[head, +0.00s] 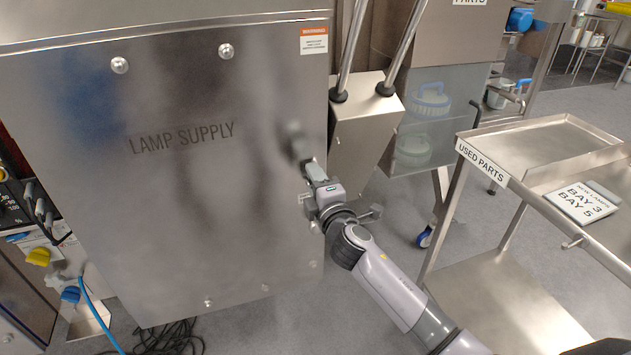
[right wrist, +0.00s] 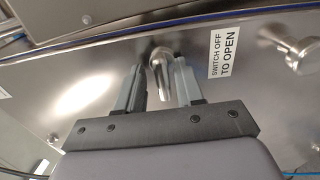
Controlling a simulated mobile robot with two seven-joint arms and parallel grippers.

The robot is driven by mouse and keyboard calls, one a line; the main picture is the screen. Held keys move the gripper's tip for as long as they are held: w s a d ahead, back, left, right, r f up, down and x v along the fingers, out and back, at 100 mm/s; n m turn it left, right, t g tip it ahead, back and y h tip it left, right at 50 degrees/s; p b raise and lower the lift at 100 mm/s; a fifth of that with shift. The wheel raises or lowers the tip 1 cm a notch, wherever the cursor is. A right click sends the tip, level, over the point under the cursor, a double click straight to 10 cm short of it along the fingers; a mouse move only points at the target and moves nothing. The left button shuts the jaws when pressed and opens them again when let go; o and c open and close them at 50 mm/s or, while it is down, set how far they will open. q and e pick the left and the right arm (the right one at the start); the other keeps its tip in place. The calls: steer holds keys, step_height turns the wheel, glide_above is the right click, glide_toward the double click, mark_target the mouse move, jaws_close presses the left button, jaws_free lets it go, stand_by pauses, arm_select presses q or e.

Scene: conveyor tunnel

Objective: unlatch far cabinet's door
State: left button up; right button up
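A steel cabinet door marked LAMP SUPPLY (head: 190,180) fills the left of the head view and looks closed. My right gripper (head: 308,168) is at the door's right edge. In the right wrist view my right gripper (right wrist: 160,82) has its two fingers apart, one on each side of a small metal latch handle (right wrist: 161,68). The handle lies between the fingers, with a narrow gap visible on its left. In the head view the gripper hides most of this latch. My left gripper is out of view.
A label reading SWITCH OFF TO OPEN (right wrist: 224,54) and a metal knob (right wrist: 302,50) are right of the latch in the wrist view. A steel box with pipes (head: 365,125) stands beside the cabinet. A USED PARTS cart (head: 500,200) stands at right.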

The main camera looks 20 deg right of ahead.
steer(key=shift+f, duration=0.2)
steer(key=s+p, duration=0.1)
steer(key=s, duration=0.6)
steer(key=shift+d, duration=0.15)
stand_by(1.4)
